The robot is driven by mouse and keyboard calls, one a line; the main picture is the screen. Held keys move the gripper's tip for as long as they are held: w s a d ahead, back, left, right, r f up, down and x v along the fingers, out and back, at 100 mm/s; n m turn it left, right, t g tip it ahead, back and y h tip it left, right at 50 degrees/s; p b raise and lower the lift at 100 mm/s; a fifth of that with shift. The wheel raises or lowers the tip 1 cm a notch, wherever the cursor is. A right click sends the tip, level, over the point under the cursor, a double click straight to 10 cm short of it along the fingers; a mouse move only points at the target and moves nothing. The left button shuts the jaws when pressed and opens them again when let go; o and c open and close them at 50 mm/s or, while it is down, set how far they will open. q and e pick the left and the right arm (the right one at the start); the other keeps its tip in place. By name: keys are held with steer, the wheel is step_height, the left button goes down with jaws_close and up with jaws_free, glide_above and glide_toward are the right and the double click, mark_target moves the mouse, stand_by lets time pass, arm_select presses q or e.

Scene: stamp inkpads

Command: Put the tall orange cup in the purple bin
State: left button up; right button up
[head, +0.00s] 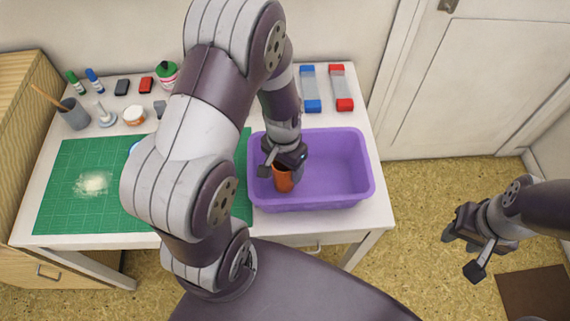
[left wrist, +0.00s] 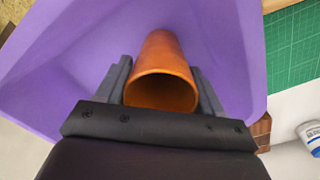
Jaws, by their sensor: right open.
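The tall orange cup (head: 284,179) is inside the purple bin (head: 345,200), in its left part near the front wall. It also shows in the left wrist view (left wrist: 165,65), with its open rim facing my camera. My left gripper (head: 282,163) reaches down into the bin, with one finger on each side of the cup (left wrist: 163,90). Whether the fingers press on the cup or stand just clear of it cannot be told. Whether the cup rests on the bin floor is hidden. My right gripper (head: 462,254) is open and empty, off to the right above the floor.
A green cutting mat (head: 60,190) covers the table's left part. At the back stand a grey pencil cup (head: 75,115), markers, a black and a red inkpad (head: 146,85), and jars. Blue and red long blocks (head: 342,88) lie behind the bin. The rest of the bin is empty.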

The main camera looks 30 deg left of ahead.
arm_select(q)
steer(key=o, duration=0.3)
steer(key=shift+o, duration=0.2)
steer(key=shift+r, duration=0.4)
step_height(320, 180, up, 11)
steer(key=p, duration=0.1)
steer(key=shift+n+t, duration=0.7)
steer(key=shift+n, duration=0.1)
steer(key=shift+s+d+r, duration=0.15)
steer(key=shift+s+d, duration=0.3)
steer(key=shift+s, duration=0.3)
steer(key=shift+s+d+r, duration=0.15)
steer(key=shift+s+d, duration=0.25)
steer(key=shift+s, duration=0.3)
steer(key=shift+s+d+r, duration=0.15)
steer(key=shift+s+d, duration=0.3)
steer(key=shift+s, duration=0.3)
